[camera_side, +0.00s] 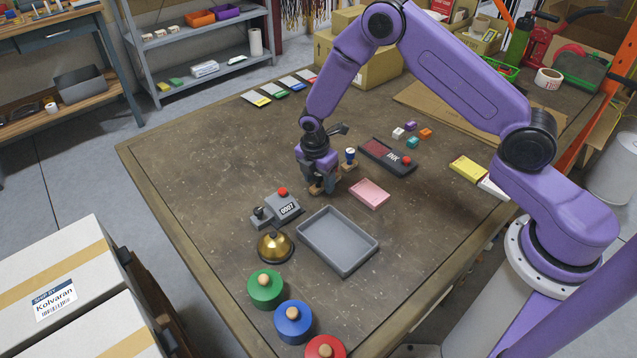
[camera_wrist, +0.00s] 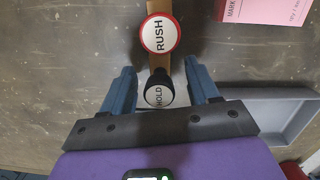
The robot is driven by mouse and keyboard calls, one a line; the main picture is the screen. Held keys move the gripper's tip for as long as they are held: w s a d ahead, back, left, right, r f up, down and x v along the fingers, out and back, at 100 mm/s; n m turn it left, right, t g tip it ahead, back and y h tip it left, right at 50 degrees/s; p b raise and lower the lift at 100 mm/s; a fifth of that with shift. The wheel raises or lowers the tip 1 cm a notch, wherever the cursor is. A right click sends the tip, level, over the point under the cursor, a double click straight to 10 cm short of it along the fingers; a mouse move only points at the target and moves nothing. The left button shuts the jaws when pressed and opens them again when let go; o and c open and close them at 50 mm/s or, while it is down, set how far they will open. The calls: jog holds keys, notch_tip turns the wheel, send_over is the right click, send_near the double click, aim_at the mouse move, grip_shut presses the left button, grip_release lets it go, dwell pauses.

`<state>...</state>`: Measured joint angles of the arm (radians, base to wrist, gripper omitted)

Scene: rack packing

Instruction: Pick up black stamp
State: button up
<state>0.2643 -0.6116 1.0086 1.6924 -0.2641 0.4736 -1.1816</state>
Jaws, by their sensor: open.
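The black stamp (camera_wrist: 159,88), its round white top reading HOLD, stands on a narrow wooden rack (camera_wrist: 155,5) in the wrist view. My gripper (camera_wrist: 160,74) is open, with its two blue fingers on either side of the black stamp and gaps showing. A red-rimmed stamp (camera_wrist: 159,35) reading RUSH stands on the rack just beyond it. In the side view my gripper (camera_side: 318,187) is low over the rack and hides the black stamp. A dark blue stamp (camera_side: 350,155) with a white top shows at the rack's far end.
A pink pad (camera_side: 369,193) and an empty grey tray (camera_side: 338,240) lie to the right on the table. A numbering device (camera_side: 283,206), a brass bell (camera_side: 275,246) and knobbed pots (camera_side: 293,320) are nearer. An ink pad (camera_side: 387,157) lies behind. The table's left side is clear.

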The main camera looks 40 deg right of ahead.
jog(key=shift+f, duration=0.3)
jog(key=shift+c, duration=0.2)
grip_shut()
jog(key=shift+r, duration=0.2)
jog(key=shift+w+r, duration=0.1)
jog(key=shift+r, duration=0.55)
jog(key=s+d+r, duration=0.2)
jog(key=s+r, duration=0.9)
jog(key=s, duration=0.3)
jog(key=shift+r, duration=0.2)
